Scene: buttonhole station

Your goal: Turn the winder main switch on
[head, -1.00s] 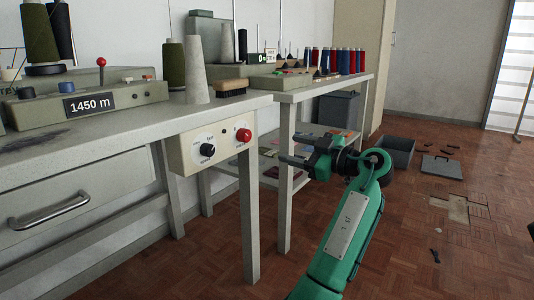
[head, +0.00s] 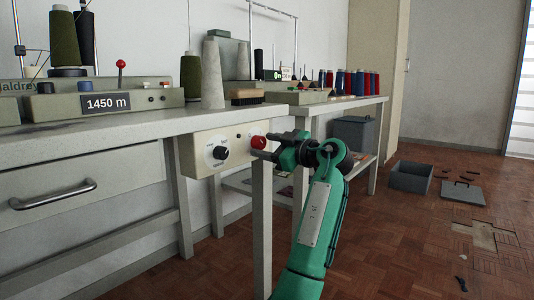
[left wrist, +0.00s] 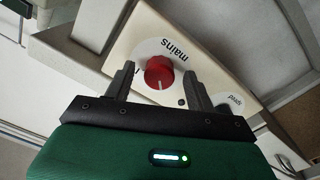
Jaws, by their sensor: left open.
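The winder main switch is a red knob (head: 258,142) on a cream control panel (head: 190,160) below the front edge of the bench. In the left wrist view the red knob (left wrist: 160,72) sits on a white disc lettered "mains", with a pale pointer mark on its face. My left gripper (head: 270,146) is open at the knob. In the left wrist view its fingertips (left wrist: 160,82) stand on either side of the knob, with gaps visible. I cannot tell how deep the fingers reach around it. My right gripper is not in view.
A black speed knob (head: 221,153) sits left of the main switch on the panel. The bench (head: 60,145) holds a counter box (head: 110,102) reading "1450 m", thread cones and a brush (head: 257,97). A grey crate (head: 410,177) stands on the floor at right.

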